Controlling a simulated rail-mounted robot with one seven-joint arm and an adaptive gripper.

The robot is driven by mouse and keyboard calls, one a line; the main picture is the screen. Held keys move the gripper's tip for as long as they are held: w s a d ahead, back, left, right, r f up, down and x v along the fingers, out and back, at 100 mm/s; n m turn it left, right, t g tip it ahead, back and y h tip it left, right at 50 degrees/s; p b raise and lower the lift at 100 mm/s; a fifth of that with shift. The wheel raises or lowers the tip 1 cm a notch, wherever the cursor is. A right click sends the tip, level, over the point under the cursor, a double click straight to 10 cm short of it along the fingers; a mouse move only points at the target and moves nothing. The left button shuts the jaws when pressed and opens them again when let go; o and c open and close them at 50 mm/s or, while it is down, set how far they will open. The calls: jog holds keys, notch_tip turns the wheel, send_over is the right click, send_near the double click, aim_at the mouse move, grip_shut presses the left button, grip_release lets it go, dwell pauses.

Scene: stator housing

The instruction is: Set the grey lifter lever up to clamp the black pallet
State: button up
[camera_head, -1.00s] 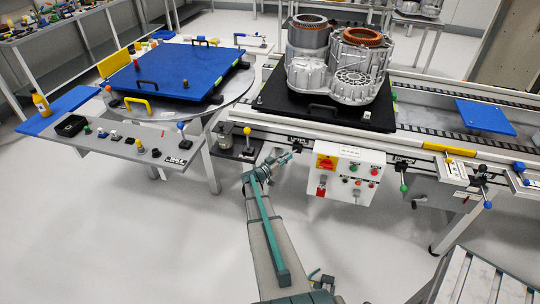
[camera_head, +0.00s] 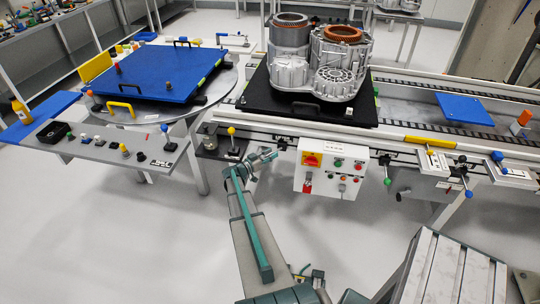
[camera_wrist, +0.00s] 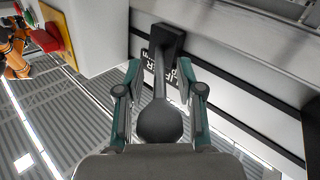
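The grey lifter lever (camera_wrist: 160,122) shows in the wrist view, its round dark knob towards the camera and its shaft running to a dark mount. A partly covered "LIFTER" label lies behind it. My gripper (camera_wrist: 159,67) has its two teal fingers on either side of the lever, with visible gaps to the shaft; it looks open. In the head view my gripper (camera_head: 268,156) is at the conveyor's front edge, left of the control box, and the lever cannot be made out there. The black pallet (camera_head: 350,112) lies on the conveyor under the metal stator housing (camera_head: 335,70).
The white control box (camera_head: 330,172) hangs close to the right of my gripper. A yellow-knobbed lever (camera_head: 231,131) stands to its left. A round table with a blue plate (camera_head: 170,75) is farther left. A blue plate (camera_head: 478,110) lies on the conveyor at right.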

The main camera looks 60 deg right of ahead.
jog(key=v, duration=1.2)
